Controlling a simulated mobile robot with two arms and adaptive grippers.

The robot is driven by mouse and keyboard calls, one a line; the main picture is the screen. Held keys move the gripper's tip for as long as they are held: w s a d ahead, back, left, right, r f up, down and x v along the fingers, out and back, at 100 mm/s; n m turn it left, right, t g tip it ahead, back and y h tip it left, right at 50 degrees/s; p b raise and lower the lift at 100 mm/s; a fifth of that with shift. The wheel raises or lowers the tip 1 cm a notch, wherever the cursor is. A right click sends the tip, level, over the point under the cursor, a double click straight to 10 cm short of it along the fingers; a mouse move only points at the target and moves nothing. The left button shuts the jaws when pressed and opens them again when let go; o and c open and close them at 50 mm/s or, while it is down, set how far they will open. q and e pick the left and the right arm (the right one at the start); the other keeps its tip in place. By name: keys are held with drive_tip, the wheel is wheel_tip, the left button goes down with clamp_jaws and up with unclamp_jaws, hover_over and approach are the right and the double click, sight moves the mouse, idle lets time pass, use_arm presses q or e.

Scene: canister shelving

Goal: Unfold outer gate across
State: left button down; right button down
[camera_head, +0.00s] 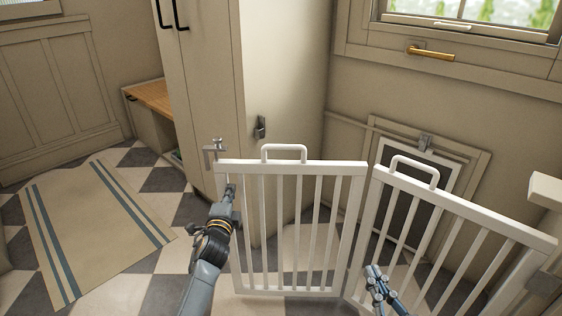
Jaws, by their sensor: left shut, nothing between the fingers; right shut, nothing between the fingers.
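A white barred gate stands in two panels. The left panel (291,168) has a handle loop on its top rail and a small metal latch (214,148) at its upper left corner. The right panel (470,212) has its own loop and angles toward the right edge of the view. The panels meet near the middle. My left gripper (230,190) is shut and empty beside the left panel's left end post, overlapping it in view; I cannot tell whether it touches. My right gripper (371,272) is shut and empty, low in front of the right panel near the junction.
A tall beige cabinet (285,70) with a metal catch (260,127) on its side stands behind the left panel. A pet door (425,145) is in the wall behind the right panel. A striped rug (95,230) lies on the checkered floor at left. A wooden bench (150,97) stands behind.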

use_arm(q)
drive_tip(key=shift+w+b, duration=0.35)
drive_tip(key=shift+w, duration=0.3)
use_arm(e)
drive_tip(key=shift+a+r+t+y, duration=0.15)
drive_tip(key=shift+r+t+y, duration=0.25)
drive_tip(key=shift+r+t, duration=0.65)
use_arm(q)
drive_tip(key=shift+w+b, duration=0.4)
drive_tip(key=shift+w, duration=0.25)
use_arm(e)
drive_tip(key=shift+t+y, duration=0.4)
drive_tip(key=shift+t, duration=0.35)
drive_tip(key=r, duration=0.4)
drive_tip(key=shift+s+a+r, duration=0.1)
drive_tip(key=shift+s+a, duration=0.1)
drive_tip(key=shift+s, duration=0.2)
use_arm(q)
drive_tip(key=shift+w+a, duration=0.1)
drive_tip(key=shift+w, duration=0.1)
use_arm(e)
drive_tip(key=shift+s+r+t, duration=0.25)
drive_tip(key=shift+r+t, duration=0.15)
